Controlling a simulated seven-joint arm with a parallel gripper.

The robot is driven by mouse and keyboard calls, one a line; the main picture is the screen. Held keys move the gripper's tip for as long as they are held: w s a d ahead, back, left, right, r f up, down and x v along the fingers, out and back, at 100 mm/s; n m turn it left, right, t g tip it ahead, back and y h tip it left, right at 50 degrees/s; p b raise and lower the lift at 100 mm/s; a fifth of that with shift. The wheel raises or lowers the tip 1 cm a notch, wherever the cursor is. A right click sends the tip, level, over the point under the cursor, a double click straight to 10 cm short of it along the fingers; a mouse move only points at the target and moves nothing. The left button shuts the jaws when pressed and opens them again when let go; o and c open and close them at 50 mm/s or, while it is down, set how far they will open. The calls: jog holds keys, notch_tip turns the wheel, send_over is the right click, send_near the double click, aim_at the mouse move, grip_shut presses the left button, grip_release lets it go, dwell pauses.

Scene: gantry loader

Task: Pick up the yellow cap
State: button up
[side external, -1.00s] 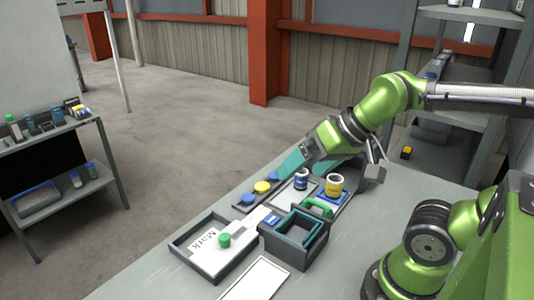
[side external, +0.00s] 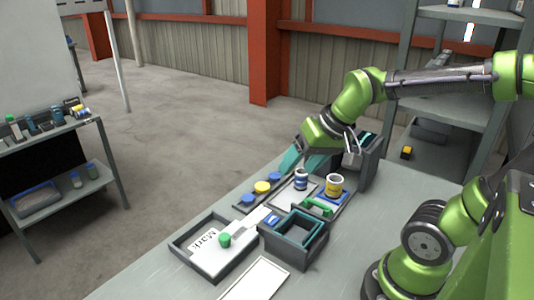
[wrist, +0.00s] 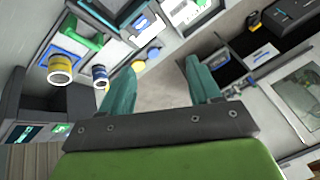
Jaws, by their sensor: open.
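The yellow cap (side external: 262,187) lies in a shallow dark tray (side external: 242,207), between two blue caps (side external: 274,177). In the wrist view the yellow cap (wrist: 138,66) shows beyond the fingers, nearer the left finger, with a blue cap (wrist: 153,53) beside it. My gripper (side external: 303,163) has teal fingers and is open, above and to the right of the cap in the side view, apart from it. In the wrist view my gripper (wrist: 160,84) has nothing between its fingers.
A blue-banded jar (side external: 301,180) and a yellow jar (side external: 334,185) stand near my gripper. A dark box (side external: 372,160) stands behind them. An open grey bin (side external: 292,252) and a tray (side external: 190,262) with a green-knobbed plate (side external: 213,243) are in front.

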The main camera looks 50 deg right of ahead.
jog(key=w+d+f+n+g, duration=0.25)
jog(key=w+d+f, duration=0.25)
jog(key=w+d, duration=0.5)
jog(key=n+t, duration=0.1)
jog(key=n, duration=0.3)
send_over(262, 186)
jog(key=s, duration=0.2)
jog(key=shift+h, duration=0.3)
jog(key=f, duration=1)
jog(key=shift+s+f, duration=0.2)
jog(key=shift+f, duration=0.15)
jog(key=shift+d+x, duration=0.1)
jog(key=shift+x, duration=1.25)
jog(key=shift+d+x, duration=0.15)
jog(key=shift+x, duration=1.25)
jog(key=shift+t, duration=0.25)
jog(key=c, duration=0.8)
jog(key=shift+s, duration=0.1)
